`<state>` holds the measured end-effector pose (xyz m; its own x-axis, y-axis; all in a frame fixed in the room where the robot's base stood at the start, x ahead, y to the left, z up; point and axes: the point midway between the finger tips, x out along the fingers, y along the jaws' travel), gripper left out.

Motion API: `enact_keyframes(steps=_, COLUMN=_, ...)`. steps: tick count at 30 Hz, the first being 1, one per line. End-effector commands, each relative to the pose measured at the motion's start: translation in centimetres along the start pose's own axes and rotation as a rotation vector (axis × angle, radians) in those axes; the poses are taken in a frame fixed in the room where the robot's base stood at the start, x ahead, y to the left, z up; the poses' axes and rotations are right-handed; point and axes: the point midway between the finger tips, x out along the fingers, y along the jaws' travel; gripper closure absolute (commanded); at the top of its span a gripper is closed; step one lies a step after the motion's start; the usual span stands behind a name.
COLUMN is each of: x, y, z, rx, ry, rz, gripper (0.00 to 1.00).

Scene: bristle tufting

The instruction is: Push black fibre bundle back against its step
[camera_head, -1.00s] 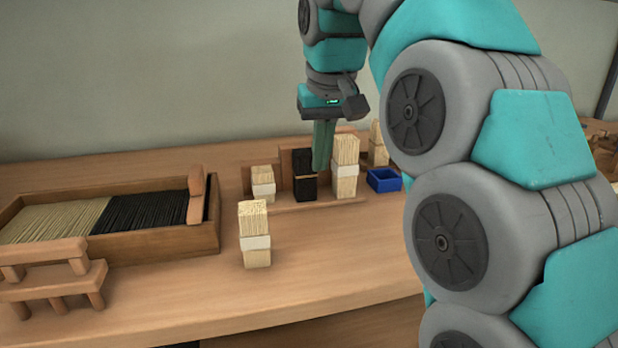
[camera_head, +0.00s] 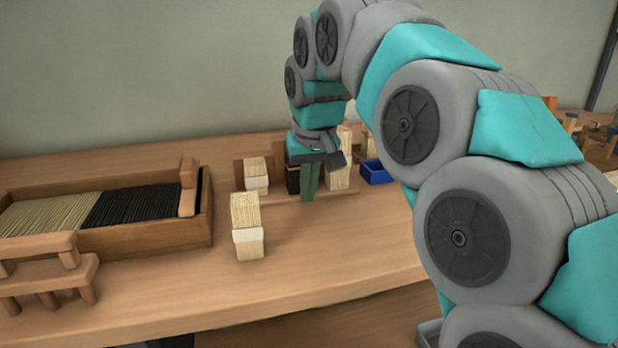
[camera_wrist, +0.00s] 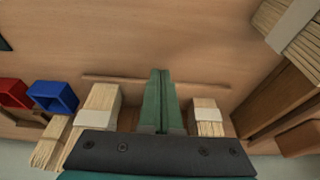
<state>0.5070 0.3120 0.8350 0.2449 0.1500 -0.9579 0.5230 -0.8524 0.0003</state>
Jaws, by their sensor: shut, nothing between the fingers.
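The black fibre bundle (camera_head: 292,181) stands in the rack at the back of the bench, in the head view. Only a narrow dark strip of it shows to the left of my gripper; the rest is hidden. My gripper (camera_head: 309,196) is shut and empty, with its green fingers pointing down in front of the bundle. Contact cannot be told. In the wrist view my fingers (camera_wrist: 160,98) reach down between two pale bundles, and the black bundle is hidden there. The black bundle's step cannot be made out.
A short pale bundle (camera_head: 256,174) stands left of the black one, a taller pale bundle (camera_head: 339,178) right. A low rail (camera_wrist: 110,79) runs along the front. A banded pale bundle (camera_head: 247,226) stands alone nearer. A blue box (camera_head: 375,172) is right; a bristle tray (camera_head: 150,242) is left.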

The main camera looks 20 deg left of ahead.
Motion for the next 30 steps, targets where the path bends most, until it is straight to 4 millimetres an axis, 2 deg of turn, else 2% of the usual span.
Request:
enact_keyframes(steps=16, x=1.0, y=0.0, z=-3.5, rx=0.001, ry=-0.002, rz=-0.001, gripper=1.00)
enact_keyframes(steps=30, x=1.1, y=0.0, z=-3.8, rx=0.000, ry=-0.001, rz=0.000, gripper=1.00)
